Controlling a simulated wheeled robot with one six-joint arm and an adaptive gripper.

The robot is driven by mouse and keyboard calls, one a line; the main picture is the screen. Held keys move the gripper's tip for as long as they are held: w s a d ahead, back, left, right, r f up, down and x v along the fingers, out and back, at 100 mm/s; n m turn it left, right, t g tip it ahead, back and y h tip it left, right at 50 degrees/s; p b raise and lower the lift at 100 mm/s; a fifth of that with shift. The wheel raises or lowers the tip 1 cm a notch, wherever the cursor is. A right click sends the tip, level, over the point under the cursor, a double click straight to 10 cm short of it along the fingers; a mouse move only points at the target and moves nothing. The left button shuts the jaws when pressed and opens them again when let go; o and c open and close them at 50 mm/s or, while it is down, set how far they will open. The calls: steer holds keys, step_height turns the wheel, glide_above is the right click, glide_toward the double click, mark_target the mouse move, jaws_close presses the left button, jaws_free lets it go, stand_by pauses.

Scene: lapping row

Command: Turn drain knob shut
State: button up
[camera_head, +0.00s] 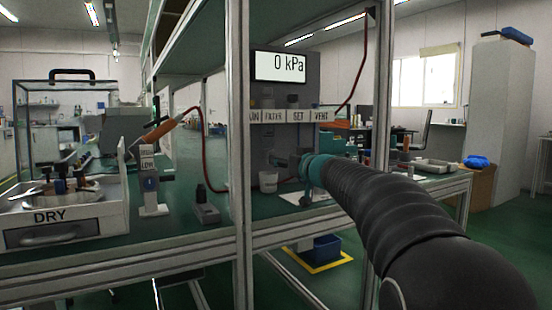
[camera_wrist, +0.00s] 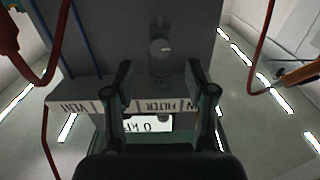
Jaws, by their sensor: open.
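A round grey knob (camera_wrist: 160,47) with a pale mark shows in the wrist view, on the underside of a dark fitting on the grey panel unit. The wrist view is upside down, with FILTER and part of another label below the knob. My gripper (camera_wrist: 159,66) is open. Its two fingers stand on either side of the knob's line, with the knob showing between and past the tips; contact cannot be told. In the head view my gripper (camera_head: 278,160) is in front of the unit, below the label strip (camera_head: 288,116). The knob cannot be made out there.
A display (camera_head: 280,66) reads 0 kPa. A frame post (camera_head: 239,150) rises close on the left. A red hose (camera_head: 203,150) hangs beside it. A DRY tray (camera_head: 62,222) sits at the left.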

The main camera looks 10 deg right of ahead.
steer(key=shift+p+x, duration=0.6)
steer(key=shift+x, duration=1.95)
jaws_close()
